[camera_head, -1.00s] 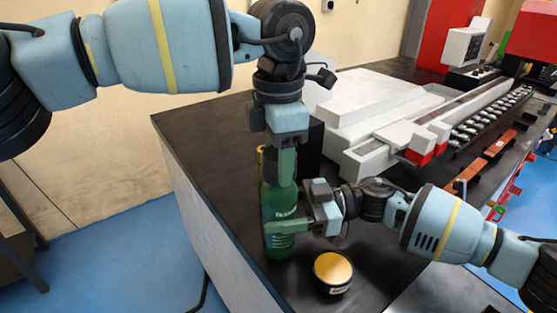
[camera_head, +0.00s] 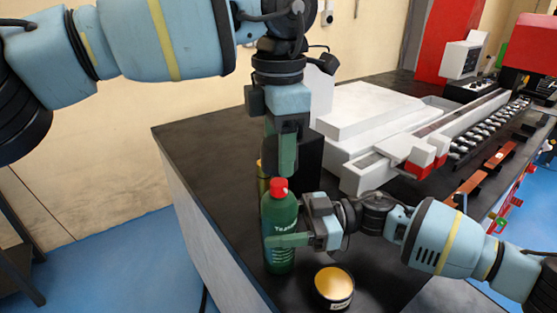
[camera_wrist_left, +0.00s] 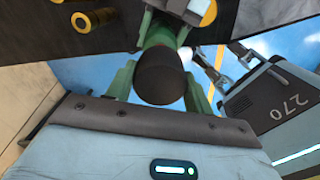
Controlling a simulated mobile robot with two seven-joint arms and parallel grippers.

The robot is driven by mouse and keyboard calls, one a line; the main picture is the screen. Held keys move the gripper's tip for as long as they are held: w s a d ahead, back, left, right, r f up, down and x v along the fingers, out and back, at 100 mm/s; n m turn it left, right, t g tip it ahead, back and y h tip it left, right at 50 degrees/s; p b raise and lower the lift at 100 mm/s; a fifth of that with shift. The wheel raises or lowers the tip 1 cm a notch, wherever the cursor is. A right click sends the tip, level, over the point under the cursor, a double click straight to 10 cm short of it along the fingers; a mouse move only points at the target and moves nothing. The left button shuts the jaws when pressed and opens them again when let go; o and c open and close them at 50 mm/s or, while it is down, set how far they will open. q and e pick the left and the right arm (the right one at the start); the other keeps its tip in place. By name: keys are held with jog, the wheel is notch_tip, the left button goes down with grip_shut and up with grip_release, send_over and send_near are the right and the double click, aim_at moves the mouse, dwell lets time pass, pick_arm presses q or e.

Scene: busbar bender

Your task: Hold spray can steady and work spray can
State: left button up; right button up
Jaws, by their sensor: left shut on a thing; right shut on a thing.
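The green spray can (camera_head: 280,222) stands upright near the front edge of the dark bench, and its red top (camera_head: 279,187) is visible. My right gripper (camera_head: 284,241) is shut around the lower part of the can from the right. My left gripper (camera_head: 282,160) points down just above the can. In the left wrist view a dark rounded cap (camera_wrist_left: 160,76) sits between the left gripper's green fingers (camera_wrist_left: 162,85), which are shut on it. A small gap seems to lie between left fingertips and red top.
A round tin with a yellow lid (camera_head: 333,286) stands close in front of the can. A white machine (camera_head: 375,120) fills the bench's back right. Something yellowish stands behind the can, partly hidden. The bench top (camera_head: 205,140) is clear at the left.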

pick_arm(q)
jog(key=shift+r, duration=0.1)
pick_arm(e)
jog(key=o, duration=1.4)
jog(key=shift+o, duration=0.2)
pick_arm(q)
jog(key=shift+g, duration=0.3)
jog(key=f+b, duration=0.1)
jog(key=f, duration=0.1)
jog(key=w+f, duration=0.1)
jog(key=f, duration=0.2)
jog(key=shift+b, duration=0.4)
jog(key=shift+w+f, duration=0.1)
pick_arm(e)
jog(key=w+d, duration=0.2)
jog(key=d, duration=1)
